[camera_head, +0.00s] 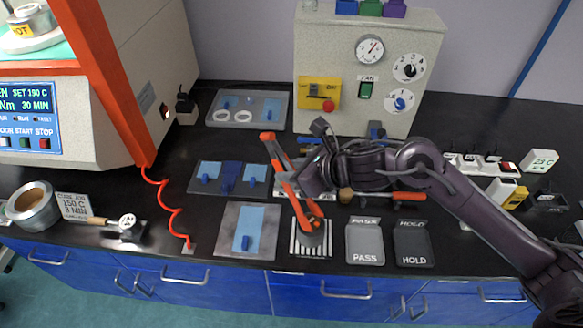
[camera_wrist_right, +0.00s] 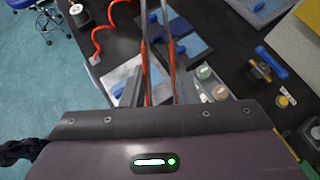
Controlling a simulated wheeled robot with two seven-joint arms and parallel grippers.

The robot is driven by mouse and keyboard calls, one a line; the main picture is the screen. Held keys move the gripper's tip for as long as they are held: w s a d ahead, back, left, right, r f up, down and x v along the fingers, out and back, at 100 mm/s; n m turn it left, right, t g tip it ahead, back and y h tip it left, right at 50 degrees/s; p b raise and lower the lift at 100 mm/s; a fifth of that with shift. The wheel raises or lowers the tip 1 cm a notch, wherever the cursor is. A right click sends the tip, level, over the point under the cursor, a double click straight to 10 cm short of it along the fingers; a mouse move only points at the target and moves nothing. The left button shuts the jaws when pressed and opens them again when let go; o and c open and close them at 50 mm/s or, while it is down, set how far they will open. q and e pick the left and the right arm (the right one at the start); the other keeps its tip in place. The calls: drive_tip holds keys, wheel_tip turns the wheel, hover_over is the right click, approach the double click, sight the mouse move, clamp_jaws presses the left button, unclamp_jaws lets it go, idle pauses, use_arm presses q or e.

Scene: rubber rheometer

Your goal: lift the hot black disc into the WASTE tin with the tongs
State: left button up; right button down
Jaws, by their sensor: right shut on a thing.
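My right gripper (camera_head: 302,175) is shut on the orange and grey tongs (camera_head: 286,187), which also show in the right wrist view (camera_wrist_right: 147,80). The tongs slant down, with their orange tips low over a black-and-white striped rack (camera_head: 296,246). A dark round disc (camera_head: 315,239) shows on the rack just below the tips; whether the tips touch it I cannot tell. No WASTE label is readable; an open metal tin (camera_head: 33,207) with a brown inside stands at the far left front. My left gripper is not in view.
PASS (camera_head: 365,257) and HOLD (camera_head: 413,258) trays lie right of the rack. A metal plate with a blue sheet (camera_head: 224,243) lies left of it. An orange coiled cord (camera_head: 172,211) and a stamp-like tool (camera_head: 125,232) lie between there and the tin.

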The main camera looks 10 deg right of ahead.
drive_tip(key=c, duration=1.5)
unclamp_jaws()
drive_tip(key=shift+c, duration=0.2)
drive_tip(key=shift+r, duration=0.15)
wheel_tip(320, 180, up, 10)
drive_tip(key=p, duration=0.6)
drive_tip(key=shift+p, duration=0.3)
